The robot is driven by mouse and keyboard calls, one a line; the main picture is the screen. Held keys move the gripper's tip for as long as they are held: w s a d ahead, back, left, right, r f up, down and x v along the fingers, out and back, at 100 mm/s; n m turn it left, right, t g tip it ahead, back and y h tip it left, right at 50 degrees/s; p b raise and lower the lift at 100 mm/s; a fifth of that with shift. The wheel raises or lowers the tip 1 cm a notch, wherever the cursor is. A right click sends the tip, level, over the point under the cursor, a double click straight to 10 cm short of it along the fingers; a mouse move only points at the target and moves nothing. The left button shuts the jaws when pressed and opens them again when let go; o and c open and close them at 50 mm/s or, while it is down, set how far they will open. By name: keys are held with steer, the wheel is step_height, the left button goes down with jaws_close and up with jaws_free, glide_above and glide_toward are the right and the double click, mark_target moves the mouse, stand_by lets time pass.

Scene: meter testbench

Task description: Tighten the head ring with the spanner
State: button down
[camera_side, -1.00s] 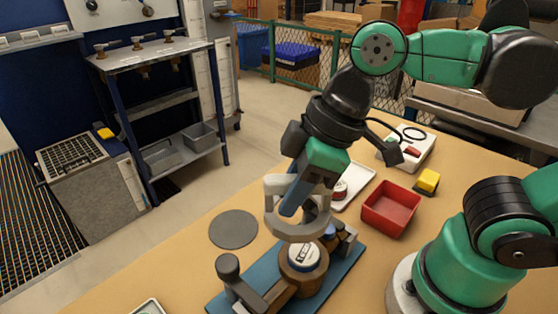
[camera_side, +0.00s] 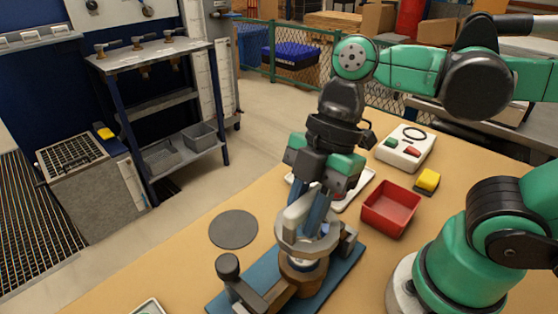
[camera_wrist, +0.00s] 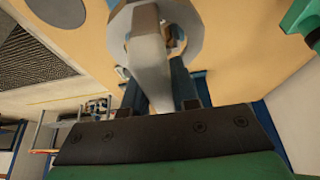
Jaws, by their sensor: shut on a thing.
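My gripper (camera_side: 317,212) is shut on the handle of the grey spanner (camera_side: 290,240), which has a large ring-shaped head. In the wrist view the spanner (camera_wrist: 148,60) runs between the blue fingers. The spanner's head lies roughly level over the top of the brown meter body (camera_side: 302,285), which sits on the blue bench fixture (camera_side: 345,267). The spanner hides most of the meter's face and head ring. I cannot tell whether the spanner is seated around the ring or just above it.
A dark clamp knob (camera_side: 228,265) stands at the fixture's left end. A grey round mat (camera_side: 233,229) lies to the left. A red bin (camera_side: 391,209), a yellow block (camera_side: 428,180) and a white button box (camera_side: 406,148) are to the right. A white tray (camera_side: 356,190) lies behind my gripper.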

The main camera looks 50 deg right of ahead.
mark_target(307, 262)
steer(key=n+g, duration=0.1)
steer(key=n, duration=0.3)
steer(key=n+g, duration=0.1)
steer(key=n, duration=0.1)
steer(key=n+g+h, duration=0.1)
steer(key=n, duration=0.2)
steer(key=shift+s+n, duration=0.2)
steer(key=shift+n, duration=0.1)
steer(key=shift+d+f+n+g+h, duration=0.1)
steer(key=shift+f+n+g+h, duration=0.2)
steer(key=shift+f+n+h, duration=0.1)
steer(key=shift+f, duration=1.35)
steer(key=shift+f, duration=1.5)
stand_by(0.8)
